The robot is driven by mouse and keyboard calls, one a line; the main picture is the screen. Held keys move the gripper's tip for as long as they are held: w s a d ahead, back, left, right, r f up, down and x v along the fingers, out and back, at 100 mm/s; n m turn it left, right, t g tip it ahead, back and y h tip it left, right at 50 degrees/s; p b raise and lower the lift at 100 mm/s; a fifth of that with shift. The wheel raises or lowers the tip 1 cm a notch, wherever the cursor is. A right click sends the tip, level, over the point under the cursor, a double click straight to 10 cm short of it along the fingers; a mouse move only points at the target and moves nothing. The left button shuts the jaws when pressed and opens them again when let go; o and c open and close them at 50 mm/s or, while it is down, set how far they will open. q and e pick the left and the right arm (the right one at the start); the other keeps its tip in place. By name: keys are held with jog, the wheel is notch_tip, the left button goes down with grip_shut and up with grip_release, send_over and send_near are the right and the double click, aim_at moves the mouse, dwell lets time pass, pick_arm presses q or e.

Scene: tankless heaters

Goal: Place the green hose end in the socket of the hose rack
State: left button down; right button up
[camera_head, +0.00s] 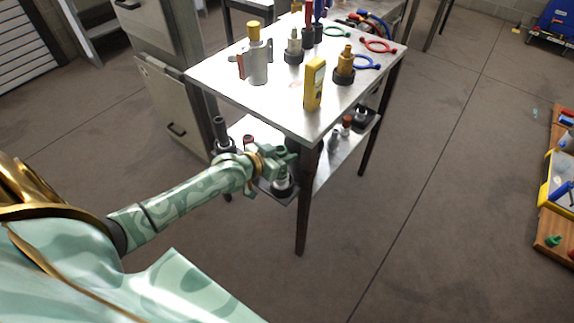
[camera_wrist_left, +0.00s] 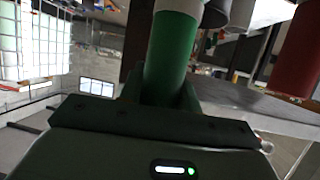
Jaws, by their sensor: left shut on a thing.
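The green hose end (camera_wrist_left: 172,55) is a green cylinder with a pale band at its top, held between the jaws of my left gripper (camera_wrist_left: 165,98). In the head view my left gripper (camera_head: 283,166) is at the near side of the table's lower shelf, and the held piece is too small and dark to make out there. A dark rack (camera_head: 276,196) shows under and around the gripper, with a grey, round fitting (camera_head: 283,187) just below it. Which of its places is the socket I cannot tell. My right gripper is not in view.
The metal table (camera_head: 275,100) stands above the shelf, its dark leg (camera_head: 302,215) just right of my gripper. A red cylinder (camera_wrist_left: 301,50) is close by at right in the wrist view. Fittings and a yellow meter (camera_head: 314,84) stand on top.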

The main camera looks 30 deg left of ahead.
pick_arm(q)
jog(key=shift+w+a+f+b, duration=0.25)
jog(key=shift+w+f+b, duration=0.25)
jog(key=shift+f, duration=0.2)
jog(key=f, duration=0.1)
jog(key=f+b, duration=0.1)
jog(key=f, duration=0.1)
jog(key=shift+w+a+f+b, duration=0.15)
jog(key=shift+w+b, duration=0.1)
jog(key=shift+b, duration=0.15)
jog(key=shift+f, duration=0.15)
jog(key=c, duration=1)
grip_release()
jog(key=shift+f, duration=0.1)
